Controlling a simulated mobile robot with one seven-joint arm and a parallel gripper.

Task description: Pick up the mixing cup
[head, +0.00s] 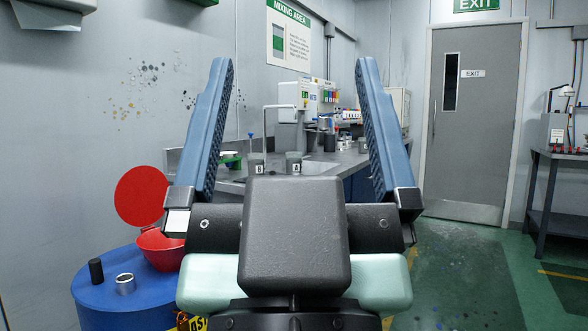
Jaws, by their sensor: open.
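My gripper (292,62) fills the middle of the head view, its two blue ridged fingers wide apart and pointing up, with nothing between them close by. Two small dark grey cups with white labels, a left one (257,167) and a right one (293,163), stand on the grey counter (232,186), seen between the fingers and well beyond them. A small metallic cup (125,284) stands on a blue drum at lower left, apart from the gripper. I cannot tell which one is the mixing cup. My gripper hides part of the counter.
The blue drum (95,308) also holds a black cylinder (96,271) and a red funnel with a raised lid (140,195). Bottles and equipment (299,99) stand farther along the counter. Green floor (470,270) is open at right, before a grey door (470,130).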

